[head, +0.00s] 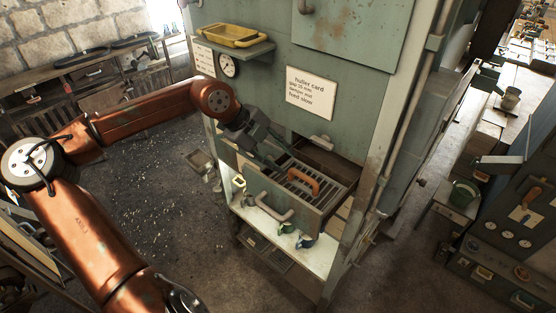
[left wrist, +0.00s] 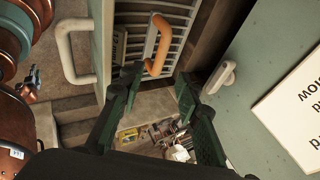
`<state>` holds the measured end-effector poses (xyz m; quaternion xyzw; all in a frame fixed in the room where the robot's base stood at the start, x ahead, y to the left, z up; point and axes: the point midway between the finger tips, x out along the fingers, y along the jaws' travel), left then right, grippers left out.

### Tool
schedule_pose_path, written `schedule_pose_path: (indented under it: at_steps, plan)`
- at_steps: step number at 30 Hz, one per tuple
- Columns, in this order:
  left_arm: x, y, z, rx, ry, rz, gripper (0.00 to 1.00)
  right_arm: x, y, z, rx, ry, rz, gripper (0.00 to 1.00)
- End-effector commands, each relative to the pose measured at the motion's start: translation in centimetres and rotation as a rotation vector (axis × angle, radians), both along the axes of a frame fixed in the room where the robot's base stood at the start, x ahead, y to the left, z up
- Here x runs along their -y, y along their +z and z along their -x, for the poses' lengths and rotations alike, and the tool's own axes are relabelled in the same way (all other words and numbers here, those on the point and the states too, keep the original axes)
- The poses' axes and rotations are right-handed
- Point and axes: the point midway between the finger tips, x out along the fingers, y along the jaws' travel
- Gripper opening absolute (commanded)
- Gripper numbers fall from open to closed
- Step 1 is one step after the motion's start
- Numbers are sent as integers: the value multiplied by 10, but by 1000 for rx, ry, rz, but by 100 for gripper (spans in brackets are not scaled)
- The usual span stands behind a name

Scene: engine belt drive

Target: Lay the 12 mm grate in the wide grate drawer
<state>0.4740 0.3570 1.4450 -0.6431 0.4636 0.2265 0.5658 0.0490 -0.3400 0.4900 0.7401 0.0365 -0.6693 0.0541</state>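In the left wrist view the orange handle (left wrist: 157,45) stands over the slats, just beyond my fingertips. My left gripper (head: 277,157) is at the drawer's back left side. Its green fingers (left wrist: 158,76) are apart with nothing between them, clear of the handle. My right gripper is not in view.
The green machine cabinet (head: 262,82) rises behind the drawer, with a sign card (head: 311,93) and a small pale knob (head: 320,142) above the opening. A shelf holds a yellow tray (head: 233,35).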

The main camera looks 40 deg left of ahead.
Motion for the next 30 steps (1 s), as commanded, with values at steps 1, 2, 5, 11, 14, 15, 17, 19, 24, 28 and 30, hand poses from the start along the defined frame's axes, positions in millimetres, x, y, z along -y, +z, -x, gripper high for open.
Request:
schedule_pose_path:
  at_steps: [1, 2, 5, 11, 14, 15, 17, 19, 24, 28, 30]
  plan:
    - [-3, 0, 1, 1, 5, -4, 31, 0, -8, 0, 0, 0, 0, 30]
    - [-3, 2, 2, 1, 4, -3, 31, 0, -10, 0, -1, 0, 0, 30]
    - [-4, 7, 5, 4, 4, -2, 31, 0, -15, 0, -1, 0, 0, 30]
    - [-5, 14, 7, 6, 3, 3, 31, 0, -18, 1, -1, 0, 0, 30]
    - [-5, 15, 7, 6, 3, 3, 31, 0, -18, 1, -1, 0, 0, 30]
    - [-5, 15, 7, 6, 3, 3, 31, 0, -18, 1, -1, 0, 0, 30]
    - [-5, 15, 7, 6, 3, 3, 31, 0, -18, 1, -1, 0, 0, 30]
    - [-5, 15, 7, 6, 3, 3, 31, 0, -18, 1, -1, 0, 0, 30]
    - [-5, 15, 7, 6, 3, 3, 31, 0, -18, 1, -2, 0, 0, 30]
    - [-5, 15, 7, 6, 3, 3, 31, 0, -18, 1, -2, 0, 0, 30]
    - [-5, 15, 7, 6, 3, 3, 31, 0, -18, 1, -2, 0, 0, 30]
